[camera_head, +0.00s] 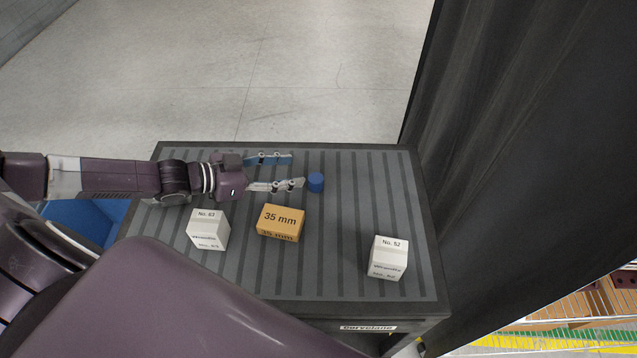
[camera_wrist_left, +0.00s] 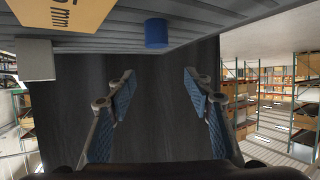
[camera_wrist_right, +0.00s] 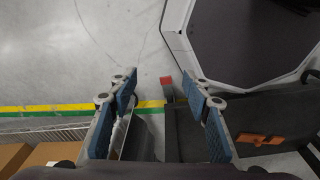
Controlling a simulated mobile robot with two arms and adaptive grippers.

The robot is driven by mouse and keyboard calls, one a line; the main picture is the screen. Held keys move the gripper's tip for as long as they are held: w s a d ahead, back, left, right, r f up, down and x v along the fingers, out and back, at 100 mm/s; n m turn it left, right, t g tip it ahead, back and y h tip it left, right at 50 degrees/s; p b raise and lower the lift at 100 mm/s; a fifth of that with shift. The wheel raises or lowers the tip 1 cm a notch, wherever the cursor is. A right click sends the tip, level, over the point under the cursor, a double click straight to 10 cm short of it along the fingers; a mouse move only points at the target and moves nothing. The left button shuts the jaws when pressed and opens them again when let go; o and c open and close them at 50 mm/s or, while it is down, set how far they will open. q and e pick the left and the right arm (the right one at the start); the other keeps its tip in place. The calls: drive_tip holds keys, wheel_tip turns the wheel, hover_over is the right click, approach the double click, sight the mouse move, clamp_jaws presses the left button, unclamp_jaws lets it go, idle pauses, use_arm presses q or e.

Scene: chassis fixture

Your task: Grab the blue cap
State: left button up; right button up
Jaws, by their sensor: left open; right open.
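The blue cap (camera_head: 316,182) is a small blue cylinder standing on the striped grey table top (camera_head: 345,270), right of the middle. It also shows in the left wrist view (camera_wrist_left: 156,33), beyond the fingertips and above the gap between them. My left gripper (camera_head: 292,170) reaches in from the left and is open and empty. Its nearer finger ends just left of the cap; I see a small gap between them. In the left wrist view the two fingers (camera_wrist_left: 157,85) stand apart. My right gripper (camera_wrist_right: 158,82) is open and empty over the floor, away from the table.
An orange box (camera_head: 281,222) marked 35 mm lies in front of the left gripper. White boxes stand at the left (camera_head: 208,230) and right (camera_head: 388,258). A dark curtain-like wall (camera_head: 530,140) rises right of the table. The table's far right area is clear.

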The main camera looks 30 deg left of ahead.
sight(316, 178)
use_arm(q)
drive_tip(key=f+b, duration=0.1)
drive_tip(key=f, duration=0.1)
drive_tip(key=f+b, duration=0.1)
drive_tip(key=shift+w+f+b, duration=0.2)
drive_tip(key=shift+f+b, duration=0.15)
drive_tip(key=shift+w+f, duration=0.1)
drive_tip(key=shift+f, duration=0.15)
drive_tip(key=shift+w+d+f, duration=0.15)
drive_tip(key=shift+w+d, duration=0.25)
drive_tip(key=shift+w+d+f, duration=0.1)
drive_tip(key=shift+w+d, duration=0.1)
drive_tip(key=shift+w, duration=0.05)
drive_tip(key=shift+w+d+f, duration=0.1)
drive_tip(key=shift+w+d, duration=0.05)
drive_tip(key=shift+w, duration=0.05)
drive_tip(key=p+x, duration=0.2)
drive_tip(key=x, duration=0.2)
drive_tip(key=shift+d+f, duration=0.2)
drive_tip(key=shift+d, duration=0.15)
drive_tip(key=shift+w+d+f, duration=0.25)
drive_tip(key=shift+w, duration=0.05)
drive_tip(key=c, duration=0.8)
use_arm(e)
drive_tip(key=shift+s+d+f, duration=0.25)
drive_tip(key=shift+s+f, duration=0.6)
